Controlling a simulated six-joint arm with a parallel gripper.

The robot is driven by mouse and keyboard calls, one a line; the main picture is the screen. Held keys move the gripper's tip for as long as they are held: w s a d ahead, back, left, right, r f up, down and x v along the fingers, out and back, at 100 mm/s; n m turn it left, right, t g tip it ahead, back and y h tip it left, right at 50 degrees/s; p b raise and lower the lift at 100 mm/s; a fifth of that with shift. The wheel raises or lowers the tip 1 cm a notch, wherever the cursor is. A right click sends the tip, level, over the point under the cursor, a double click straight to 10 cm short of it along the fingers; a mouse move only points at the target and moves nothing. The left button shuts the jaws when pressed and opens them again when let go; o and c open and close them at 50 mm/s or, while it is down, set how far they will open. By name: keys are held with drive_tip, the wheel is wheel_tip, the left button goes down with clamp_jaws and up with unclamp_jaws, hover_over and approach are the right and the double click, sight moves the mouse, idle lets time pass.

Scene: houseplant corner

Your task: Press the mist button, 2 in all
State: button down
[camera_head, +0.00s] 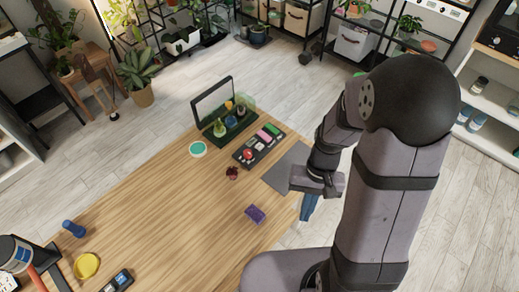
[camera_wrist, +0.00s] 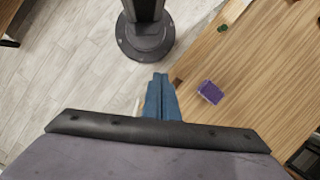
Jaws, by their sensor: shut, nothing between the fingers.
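A dark control panel (camera_head: 267,139) lies on the wooden table in the head view. It carries a round red button (camera_head: 248,154), several pale buttons, a pink block and a green block. I cannot tell which button is the mist button. A small terrarium (camera_head: 226,113) with an open lid and plants stands just behind the panel. My gripper (camera_head: 309,210) has blue fingers, points down near the table's right edge, and is to the right of and nearer than the panel. Its fingers (camera_wrist: 161,90) are together and empty in the wrist view, where the panel does not show.
A purple block (camera_head: 255,214) lies on the table (camera_head: 180,215), left of my gripper; it shows in the wrist view (camera_wrist: 210,92). A dark red object (camera_head: 232,173), a teal-topped disc (camera_head: 198,149) and a grey mat (camera_head: 288,170) lie near the panel. The middle of the table is clear.

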drive_tip(key=w+a+f+m+t+y, duration=0.1)
drive_tip(key=w+a+m, duration=0.1)
drive_tip(key=w, duration=0.2)
drive_tip(key=w+a+f+m+y, duration=0.1)
drive_tip(key=w+f+m, duration=0.1)
drive_tip(key=w, duration=0.2)
drive_tip(key=w+a+f+m+t+y+b, duration=0.1)
drive_tip(key=w+a+m, duration=0.1)
drive_tip(key=w, duration=0.3)
drive_tip(key=shift+a+f+t+y, duration=0.25)
drive_tip(key=shift+a+t+y, duration=0.05)
drive_tip(key=shift+a, duration=0.05)
drive_tip(key=w+a+r+m+t+y, duration=0.1)
drive_tip(key=w+a+r+m+t, duration=0.1)
drive_tip(key=w, duration=0.5)
wheel_tip(320, 180, up, 6)
drive_tip(key=m+t+y, duration=0.2)
drive_tip(key=m+t, duration=0.2)
drive_tip(key=m, duration=0.1)
hover_over(263, 147)
drive_tip(key=shift+r, duration=0.15)
wheel_tip(263, 147, down, 8)
drive_tip(key=b, duration=0.5)
drive_tip(key=shift+r+b, duration=0.15)
drive_tip(key=shift+b, duration=0.15)
drive_tip(key=shift+f+b, duration=0.65)
